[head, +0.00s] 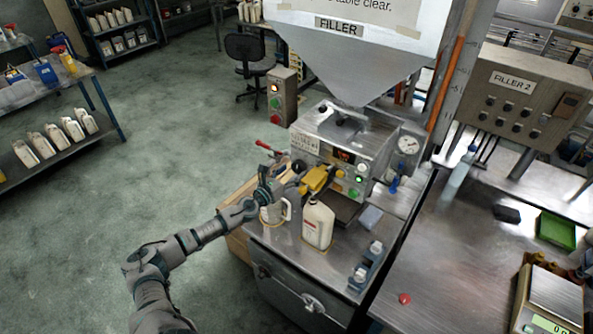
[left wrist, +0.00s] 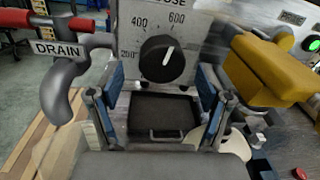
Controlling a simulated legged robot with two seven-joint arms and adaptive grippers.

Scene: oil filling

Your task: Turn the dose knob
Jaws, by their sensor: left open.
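The black dose knob (left wrist: 165,54) faces me in the left wrist view on a grey dial plate marked 200, 400 and 600. Its white pointer line tilts a little right of straight up, between 400 and 600. My left gripper (left wrist: 160,75) is open, with one blue-padded finger on each side and a little below the knob. No contact with the knob shows. In the head view my left gripper (head: 268,187) is at the left side of the filler machine (head: 338,140), and I cannot make out the knob there. My right gripper is in neither view.
The DRAIN spout (left wrist: 66,80) with its red handle (left wrist: 45,27) is left of the knob. A yellow part (left wrist: 268,68) is close on the right. A black drawer-like tray (left wrist: 163,118) lies below. A white bottle (head: 318,224) stands on the bench.

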